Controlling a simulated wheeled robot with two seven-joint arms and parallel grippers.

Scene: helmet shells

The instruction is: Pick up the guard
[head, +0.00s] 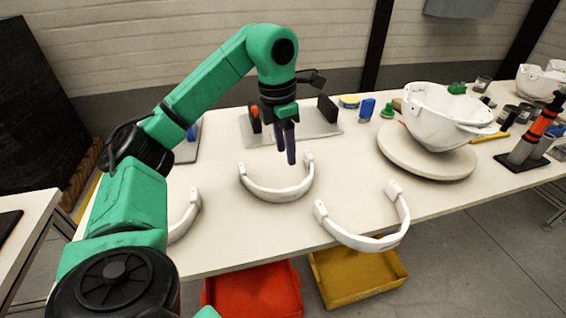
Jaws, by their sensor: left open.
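Three white U-shaped guards lie on the pale table. The middle guard (277,194) has its open side facing away from me. A second guard (372,243) lies to its right, near the front edge. A third guard (186,219) at the left is partly hidden behind my left arm. My left gripper (286,152) points down over the open side of the middle guard, with its dark fingers open and nothing seen between them. I cannot tell its exact height above the table. My right gripper is not in view.
A white helmet shell (443,117) sits on a round stand (425,164) at the right. A grey plate with black blocks (327,108) lies behind my left gripper. A screwdriver-like tool (541,127) stands far right. A red bin (253,291) and a yellow bin (357,275) are below the front edge.

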